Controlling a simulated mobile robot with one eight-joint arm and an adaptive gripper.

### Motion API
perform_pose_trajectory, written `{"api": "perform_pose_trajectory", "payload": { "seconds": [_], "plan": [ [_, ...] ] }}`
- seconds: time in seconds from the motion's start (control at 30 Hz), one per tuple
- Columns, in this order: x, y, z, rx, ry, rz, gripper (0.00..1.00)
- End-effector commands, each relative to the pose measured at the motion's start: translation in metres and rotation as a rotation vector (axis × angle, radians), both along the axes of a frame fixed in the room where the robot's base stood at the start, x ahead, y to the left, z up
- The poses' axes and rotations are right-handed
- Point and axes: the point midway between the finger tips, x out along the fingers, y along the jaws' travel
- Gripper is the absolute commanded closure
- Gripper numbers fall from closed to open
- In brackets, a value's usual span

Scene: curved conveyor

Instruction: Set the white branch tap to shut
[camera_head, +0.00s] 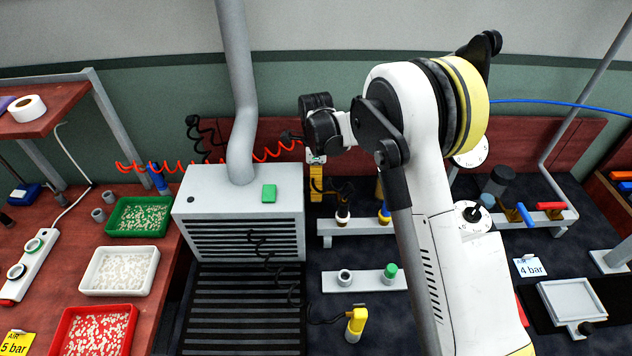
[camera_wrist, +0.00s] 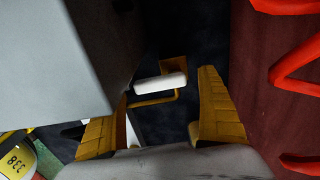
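My gripper (camera_head: 316,182) points down just left of the tap in the head view. In the wrist view my gripper (camera_wrist: 164,100) has its two ochre fingers apart, with the handle showing in the gap beyond them. Whether a finger touches the handle cannot be told.
The grey vented box (camera_head: 240,210) stands close to the left of my gripper. A red coiled hose (camera_head: 270,155) runs behind it. A blue-handled tap (camera_head: 385,211) shares the manifold bar (camera_head: 360,227). A low grey rack (camera_head: 365,281) stands in front.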

Motion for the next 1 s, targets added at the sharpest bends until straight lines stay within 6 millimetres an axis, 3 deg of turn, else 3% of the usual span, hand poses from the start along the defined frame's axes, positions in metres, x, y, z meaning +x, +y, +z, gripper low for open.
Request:
{"api": "perform_pose_trajectory", "payload": {
  "seconds": [0.27, 0.37, 0.7, 1.0],
  "plan": [
    [0.000, 0.000, 0.005, 0.000, 0.000, 0.001, 0.14],
    [0.000, 0.000, 0.018, 0.000, 0.000, 0.001, 0.14],
    [0.000, 0.000, 0.092, 0.000, 0.000, 0.001, 0.14],
    [0.000, 0.000, 0.120, 0.000, 0.000, 0.000, 0.14]
  ]
}}
